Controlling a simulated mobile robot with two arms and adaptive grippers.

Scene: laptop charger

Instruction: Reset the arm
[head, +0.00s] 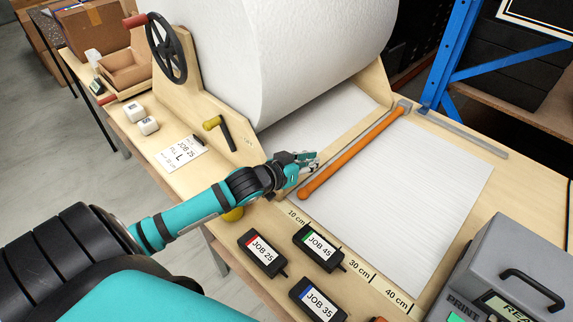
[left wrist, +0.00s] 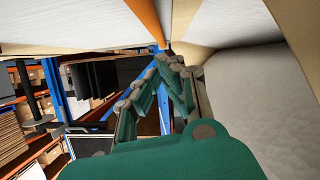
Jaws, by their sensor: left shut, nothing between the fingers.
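My left arm reaches in from the lower left in the head view. Its teal and black gripper (head: 308,158) is over the left edge of the white sheet, close to the lower part of the orange bar (head: 355,152). The fingers are closed together and hold nothing. The gripper fingers (left wrist: 165,75) also show in the left wrist view, with their tips close together. Whether the gripper touches the sheet or bar cannot be told. My right gripper is not in view.
A large white roll (head: 280,50) stands behind the gripper, with a black handwheel (head: 167,48) beside it. Black job boxes (head: 319,247) lie at the front. A grey printer (head: 515,265) stands at the lower right. The white sheet (head: 420,190) right of the bar is clear.

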